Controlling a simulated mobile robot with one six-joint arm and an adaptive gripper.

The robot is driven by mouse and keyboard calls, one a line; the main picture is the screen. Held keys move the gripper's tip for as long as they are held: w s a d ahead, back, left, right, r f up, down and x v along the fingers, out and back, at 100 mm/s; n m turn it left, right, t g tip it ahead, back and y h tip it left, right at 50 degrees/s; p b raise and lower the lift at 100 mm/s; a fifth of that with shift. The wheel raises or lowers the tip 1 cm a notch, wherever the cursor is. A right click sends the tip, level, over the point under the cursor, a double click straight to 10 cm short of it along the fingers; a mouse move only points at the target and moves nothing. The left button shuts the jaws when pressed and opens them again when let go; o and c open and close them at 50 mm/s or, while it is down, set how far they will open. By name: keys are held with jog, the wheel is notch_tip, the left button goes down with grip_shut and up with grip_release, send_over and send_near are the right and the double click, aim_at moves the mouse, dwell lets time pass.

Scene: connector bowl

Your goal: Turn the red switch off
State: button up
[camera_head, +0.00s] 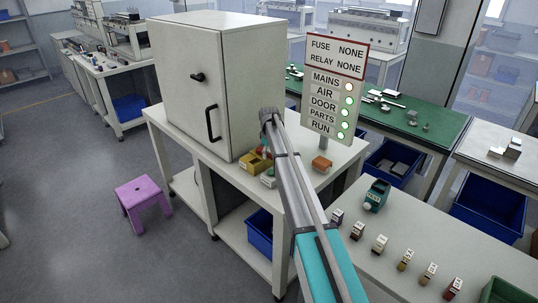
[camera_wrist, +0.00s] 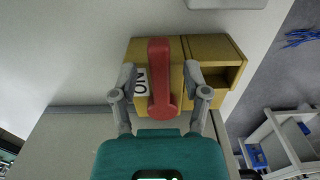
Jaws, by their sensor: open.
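The red switch (camera_wrist: 159,75) is a long lever on a yellow box (camera_wrist: 208,50), seen in the wrist view. A white label (camera_wrist: 140,82) beside the lever reads ON, partly covered by my finger. My gripper (camera_wrist: 160,77) is open, with one finger on each side of the lever; I cannot tell whether either touches it. In the head view the yellow box (camera_head: 254,163) sits on the bench beside the cabinet, partly hidden by my arm.
A pale cabinet (camera_head: 205,90) stands on the bench left of my arm. A status sign (camera_head: 333,86) shows several lit lamps, with MAINS and RUN among its rows. An orange block (camera_head: 321,164) lies right of my arm. A purple stool (camera_head: 143,200) stands on the floor.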

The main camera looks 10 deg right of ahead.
grip_shut()
jog(key=shift+d, duration=0.2)
dwell(0.3)
